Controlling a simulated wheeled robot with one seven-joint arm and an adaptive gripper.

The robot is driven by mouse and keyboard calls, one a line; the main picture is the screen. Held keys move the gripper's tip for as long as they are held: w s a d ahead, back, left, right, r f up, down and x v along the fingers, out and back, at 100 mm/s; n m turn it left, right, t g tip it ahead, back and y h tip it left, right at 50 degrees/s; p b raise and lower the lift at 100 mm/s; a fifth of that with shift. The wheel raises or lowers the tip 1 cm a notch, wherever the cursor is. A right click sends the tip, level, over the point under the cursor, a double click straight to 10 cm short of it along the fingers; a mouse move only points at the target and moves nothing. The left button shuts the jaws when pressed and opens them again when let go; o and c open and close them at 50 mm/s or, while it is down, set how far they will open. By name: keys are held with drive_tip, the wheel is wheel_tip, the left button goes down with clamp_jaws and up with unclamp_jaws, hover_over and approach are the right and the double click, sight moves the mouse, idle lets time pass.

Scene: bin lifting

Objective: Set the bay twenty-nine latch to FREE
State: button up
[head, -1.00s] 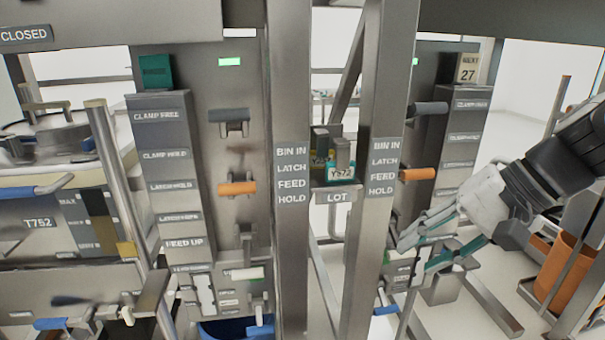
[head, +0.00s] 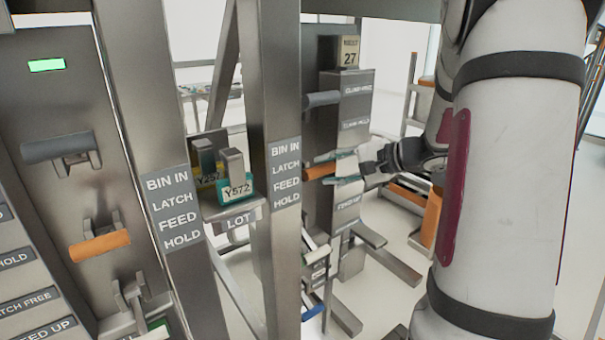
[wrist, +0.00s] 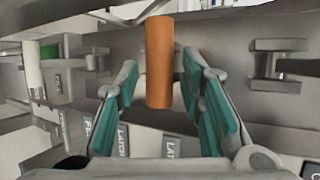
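An orange handle (head: 318,171) juts from the grey column (head: 345,100) whose top tag (head: 348,52) reads 27. No tag reading 29 shows. My gripper (head: 332,169) is at this handle with one finger above and one below it. In the wrist view the orange handle (wrist: 159,65) stands between the teal finger pads of my gripper (wrist: 160,82), with gaps on both sides. My gripper is open. A second orange handle (head: 100,245) sits on the nearer left panel (head: 50,100), away from my gripper.
Dark handles sit above the orange ones, on the 27 column (head: 323,98) and the left panel (head: 60,147). Two posts with BIN IN, LATCH, FEED, HOLD labels (head: 174,207) (head: 285,174) stand between. A lot block marked Y572 (head: 238,188) sits between them. A white handle (head: 316,255) lies below.

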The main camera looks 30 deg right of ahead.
sight(304, 174)
drive_tip(key=x, duration=0.7)
drive_tip(key=shift+w+a+f, duration=0.15)
drive_tip(key=shift+w+a, duration=0.1)
drive_tip(key=shift+w, duration=0.05)
clamp_jaws()
